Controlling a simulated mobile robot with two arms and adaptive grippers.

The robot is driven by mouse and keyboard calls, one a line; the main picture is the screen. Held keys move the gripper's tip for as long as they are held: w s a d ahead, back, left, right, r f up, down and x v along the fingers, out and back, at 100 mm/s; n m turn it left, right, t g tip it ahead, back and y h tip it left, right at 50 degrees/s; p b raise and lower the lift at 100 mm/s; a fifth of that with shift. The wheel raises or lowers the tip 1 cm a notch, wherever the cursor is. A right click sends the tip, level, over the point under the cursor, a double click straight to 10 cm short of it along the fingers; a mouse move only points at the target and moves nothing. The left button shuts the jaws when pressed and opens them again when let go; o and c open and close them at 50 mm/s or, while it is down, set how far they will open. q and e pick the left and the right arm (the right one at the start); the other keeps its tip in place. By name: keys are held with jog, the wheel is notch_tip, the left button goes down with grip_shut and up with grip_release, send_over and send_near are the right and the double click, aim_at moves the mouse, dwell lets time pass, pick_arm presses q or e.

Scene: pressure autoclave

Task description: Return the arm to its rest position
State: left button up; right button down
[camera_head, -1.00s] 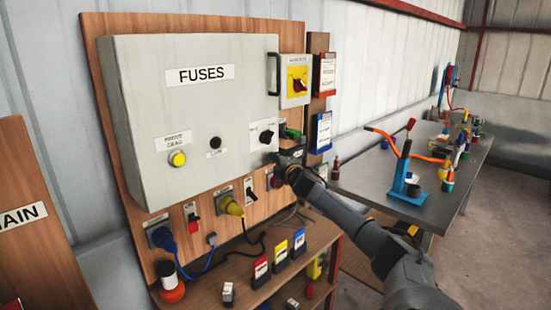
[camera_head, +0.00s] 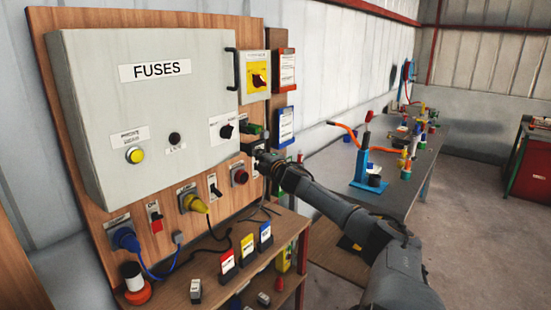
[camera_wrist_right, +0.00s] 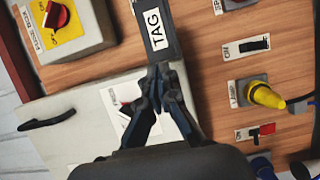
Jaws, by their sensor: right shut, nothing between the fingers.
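My right gripper (camera_head: 262,156) is in front of the right edge of the wooden panel (camera_head: 150,232), its arm reaching in from the lower right. In the right wrist view its dark fingers (camera_wrist_right: 159,76) are shut with nothing between them. Their tips appear just below a black plate marked TAG (camera_wrist_right: 160,30); whether they touch it I cannot tell. The grey FUSES box (camera_head: 150,90) is left of the gripper. A red button (camera_head: 240,176) is left of and below it. My left gripper is not in view.
A wooden shelf (camera_head: 207,291) with small coloured cards stands below the panel. A grey workbench (camera_head: 330,172) with a blue stand (camera_head: 372,172) is beyond my right arm. A red cart (camera_head: 530,178) is at the far right. Open floor lies between.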

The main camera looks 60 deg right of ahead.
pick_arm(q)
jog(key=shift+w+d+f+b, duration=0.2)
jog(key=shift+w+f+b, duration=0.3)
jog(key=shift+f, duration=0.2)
pick_arm(e)
jog(key=s+d, duration=0.2)
jog(key=s, duration=0.1)
jog(key=s+d, duration=0.1)
jog(key=shift+s+d+r, duration=0.15)
jog(key=shift+s+r, duration=0.05)
jog(key=shift+s, duration=0.2)
